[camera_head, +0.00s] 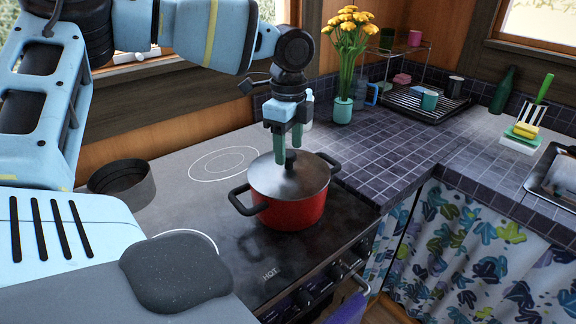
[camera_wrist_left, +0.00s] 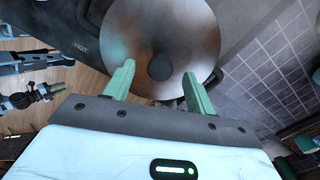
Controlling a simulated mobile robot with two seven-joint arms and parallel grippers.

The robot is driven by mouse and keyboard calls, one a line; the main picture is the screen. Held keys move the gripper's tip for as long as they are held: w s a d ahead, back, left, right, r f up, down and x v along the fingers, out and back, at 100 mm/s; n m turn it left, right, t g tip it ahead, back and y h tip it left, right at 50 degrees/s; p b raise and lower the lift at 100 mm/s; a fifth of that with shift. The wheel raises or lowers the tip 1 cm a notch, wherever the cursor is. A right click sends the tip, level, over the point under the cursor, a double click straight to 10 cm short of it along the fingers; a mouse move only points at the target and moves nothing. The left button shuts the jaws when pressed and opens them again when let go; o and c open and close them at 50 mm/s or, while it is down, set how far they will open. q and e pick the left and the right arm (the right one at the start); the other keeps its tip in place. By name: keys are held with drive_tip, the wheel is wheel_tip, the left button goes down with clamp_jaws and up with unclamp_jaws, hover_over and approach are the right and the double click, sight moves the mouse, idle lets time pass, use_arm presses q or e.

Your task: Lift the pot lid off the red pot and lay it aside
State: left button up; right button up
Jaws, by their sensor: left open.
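The red pot (camera_head: 290,211) stands on the stove at the centre of the head view. Its grey metal lid (camera_head: 312,178) with a dark round knob sits on top of it. In the left wrist view the lid (camera_wrist_left: 190,30) fills the upper middle, with its knob (camera_wrist_left: 160,67) between the fingers. My left gripper (camera_head: 288,148) is above the lid, pointing down, with its green fingers open on either side of the knob. The left wrist view also shows the open fingers (camera_wrist_left: 160,88), apart from the knob. My right gripper cannot be made out in the head view.
The black stove top (camera_head: 225,245) has bare room left of the pot. A dark round open pan (camera_head: 122,182) stands at the back left. The tiled counter (camera_head: 385,160) right of the stove is clear in front of a flower vase (camera_head: 343,108) and a dish rack (camera_head: 425,103).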

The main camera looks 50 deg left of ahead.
sight(289, 154)
use_arm(q)
drive_tip(key=shift+f, duration=1.55)
drive_tip(key=c, duration=1.2)
